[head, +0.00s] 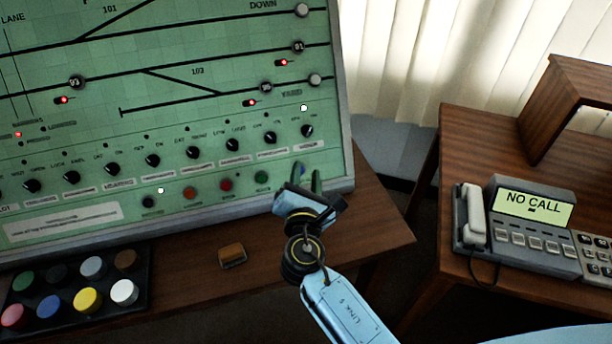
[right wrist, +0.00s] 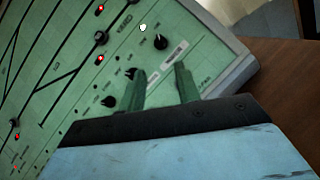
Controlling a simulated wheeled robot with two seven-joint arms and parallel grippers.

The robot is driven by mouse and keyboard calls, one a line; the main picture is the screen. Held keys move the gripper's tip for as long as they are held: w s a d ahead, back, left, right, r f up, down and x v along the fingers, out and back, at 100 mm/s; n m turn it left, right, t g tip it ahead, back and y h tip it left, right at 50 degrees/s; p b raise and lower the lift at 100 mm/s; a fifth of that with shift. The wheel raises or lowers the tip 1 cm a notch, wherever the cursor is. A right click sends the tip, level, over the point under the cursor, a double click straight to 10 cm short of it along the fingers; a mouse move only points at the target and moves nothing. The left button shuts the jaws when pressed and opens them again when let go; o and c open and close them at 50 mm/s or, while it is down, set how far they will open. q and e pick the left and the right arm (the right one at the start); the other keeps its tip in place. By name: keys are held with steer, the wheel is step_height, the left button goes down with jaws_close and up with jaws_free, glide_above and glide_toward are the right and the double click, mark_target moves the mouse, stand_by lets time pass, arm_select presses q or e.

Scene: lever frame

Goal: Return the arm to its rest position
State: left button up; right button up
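My right arm (head: 345,308) comes in from the bottom of the head view and reaches up to the lower right corner of the green control panel (head: 240,105). My right gripper (head: 308,174) is in front of that corner, below the rightmost black knob. In the right wrist view the two green fingers of the gripper (right wrist: 160,70) stand apart with only panel face between them. The gripper is open and empty. A black knob (right wrist: 129,74) is close by the left finger; I cannot tell whether they touch. My left gripper is not in view.
The panel stands on a wooden desk (head: 380,225). A small brown block (head: 232,255) and a black tray of coloured round caps (head: 145,262) lie before it. At right, a grey phone unit (head: 535,240) reading "NO CALL" sits on another desk. A gap separates the desks.

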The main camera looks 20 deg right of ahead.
steer(key=shift+s, duration=0.1)
stand_by(0.4)
steer(key=s+d+f+m+g, duration=0.75)
steer(key=s+d+m, duration=0.4)
steer(key=m, duration=0.25)
steer(key=s+a+f+m+g+y, duration=0.1)
steer(key=s+m+g+y, duration=0.2)
steer(key=s+m, duration=0.35)
steer(key=s+a+m+g+y, duration=0.2)
steer(key=s+m+g+y, duration=0.15)
steer(key=s, duration=0.65)
step_height(320, 180, down, 24)
steer(key=s+f+g, duration=0.1)
steer(key=s, duration=0.1)
steer(key=s+d+f+g, duration=0.1)
steer(key=s+d+f, duration=0.2)
steer(key=s+f, duration=1.1)
steer(key=shift+s+f+h, duration=0.4)
steer(key=shift+s+h, duration=0.05)
steer(key=shift+s, duration=0.7)
